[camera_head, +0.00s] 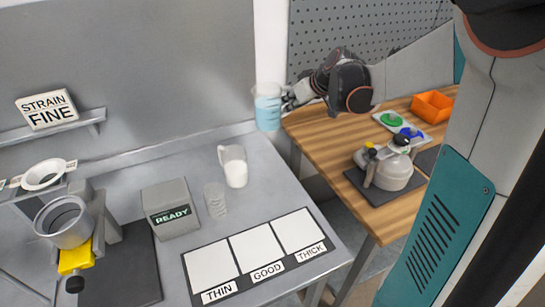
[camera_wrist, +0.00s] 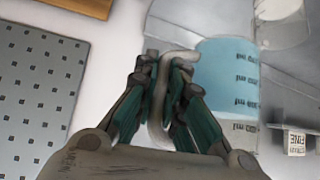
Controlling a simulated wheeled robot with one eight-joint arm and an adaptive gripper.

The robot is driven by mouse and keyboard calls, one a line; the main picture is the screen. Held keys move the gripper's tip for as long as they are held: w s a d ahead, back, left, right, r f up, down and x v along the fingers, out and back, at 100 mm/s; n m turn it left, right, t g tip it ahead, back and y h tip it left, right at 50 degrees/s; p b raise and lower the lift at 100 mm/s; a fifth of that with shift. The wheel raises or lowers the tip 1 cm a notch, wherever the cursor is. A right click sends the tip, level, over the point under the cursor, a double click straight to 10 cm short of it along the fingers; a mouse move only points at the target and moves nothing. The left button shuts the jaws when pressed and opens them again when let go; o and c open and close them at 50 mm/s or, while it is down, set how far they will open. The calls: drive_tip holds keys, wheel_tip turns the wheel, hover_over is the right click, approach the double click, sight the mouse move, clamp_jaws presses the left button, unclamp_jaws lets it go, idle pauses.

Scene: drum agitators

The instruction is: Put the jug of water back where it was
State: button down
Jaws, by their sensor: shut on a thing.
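The jug of water (camera_head: 268,107) is clear with blue water in its lower part. My gripper (camera_head: 289,101) is shut on its handle and holds it upright in the air, near the back right corner of the grey metal table (camera_head: 150,165). In the wrist view the fingers (camera_wrist: 165,85) close around the pale handle, and the jug (camera_wrist: 228,75) with its volume marks extends to the right. The jug's underside does not touch the table as far as the head view shows.
On the metal table stand a white-filled jug (camera_head: 234,168), a small clear beaker (camera_head: 215,200), a READY box (camera_head: 170,208), a THIN/GOOD/THICK board (camera_head: 254,255) and a metal cup (camera_head: 64,221). A wooden bench (camera_head: 335,145) at right bears a drum device (camera_head: 390,170) and an orange bin (camera_head: 432,106).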

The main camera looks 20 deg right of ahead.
wheel_tip(320, 180, down, 19)
drive_tip(key=b, duration=0.6)
drive_tip(key=c, duration=2.1)
unclamp_jaws()
drive_tip(key=shift+s+f, duration=0.1)
drive_tip(key=o, duration=0.4)
drive_tip(key=p+v, duration=0.3)
drive_tip(key=v, duration=0.9)
drive_tip(key=shift+r+p, duration=0.2)
drive_tip(key=shift+p, duration=0.1)
